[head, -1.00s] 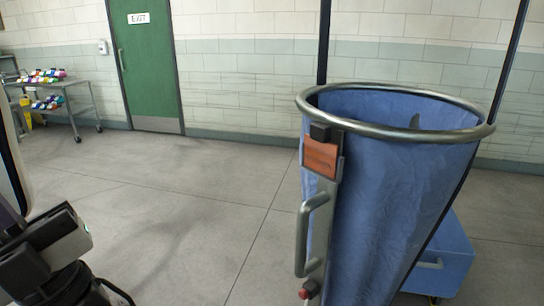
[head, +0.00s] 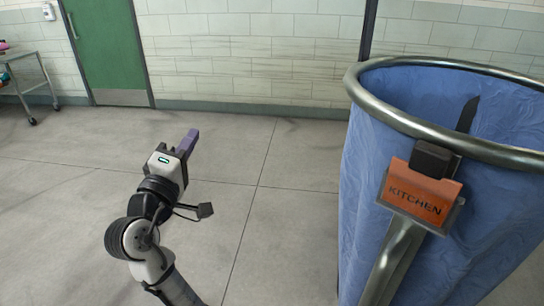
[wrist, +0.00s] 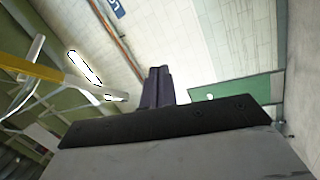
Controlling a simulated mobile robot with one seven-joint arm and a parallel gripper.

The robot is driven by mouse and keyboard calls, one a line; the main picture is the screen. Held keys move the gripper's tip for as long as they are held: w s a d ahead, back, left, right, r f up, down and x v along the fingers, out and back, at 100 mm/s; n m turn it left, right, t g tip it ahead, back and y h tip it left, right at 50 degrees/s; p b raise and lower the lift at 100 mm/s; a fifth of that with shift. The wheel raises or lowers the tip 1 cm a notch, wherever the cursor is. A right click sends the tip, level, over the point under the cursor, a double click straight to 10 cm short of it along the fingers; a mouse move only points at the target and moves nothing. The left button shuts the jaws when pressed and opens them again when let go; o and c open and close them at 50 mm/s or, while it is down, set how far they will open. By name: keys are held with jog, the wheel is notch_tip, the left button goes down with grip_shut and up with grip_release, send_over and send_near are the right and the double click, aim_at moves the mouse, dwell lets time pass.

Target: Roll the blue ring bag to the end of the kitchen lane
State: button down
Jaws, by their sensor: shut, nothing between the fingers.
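The blue ring bag (head: 400,130) hangs open from a round metal hoop (head: 362,95) at the right of the head view. An orange tag (head: 418,194) on its front reads KITCHEN. A grey metal handle (head: 392,258) runs down below the tag. My gripper (head: 190,140) is up in the air left of the bag, with clear floor between them. Its purple fingers are closed together and hold nothing; they also show in the wrist view (wrist: 158,86), pointing toward the wall and ceiling. The bag's lower part and base are out of view.
A green door (head: 105,45) stands in the back wall at the left. A wheeled metal cart (head: 25,82) with colourful items is at the far left. The grey floor (head: 250,190) between my arm and the wall is clear. A dark post (head: 367,30) rises behind the bag.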

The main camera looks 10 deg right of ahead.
jog(key=s+d+f+m+g+h+p, duration=0.1)
jog(key=d+g, duration=0.3)
jog(key=d, duration=0.5)
jog(key=s+d+f+m+g+h+p, duration=0.1)
jog(key=d+f+m+g+h, duration=0.1)
jog(key=d, duration=0.7)
jog(key=s+d+f+m+g+h+p, duration=0.1)
jog(key=d+f+g+h, duration=0.3)
jog(key=d, duration=0.5)
jog(key=shift+d+m+g+h, duration=0.4)
jog(key=shift+g+h, duration=0.1)
jog(key=shift+g, duration=0.5)
jog(key=shift+s+p, duration=0.1)
jog(key=shift+p, duration=0.2)
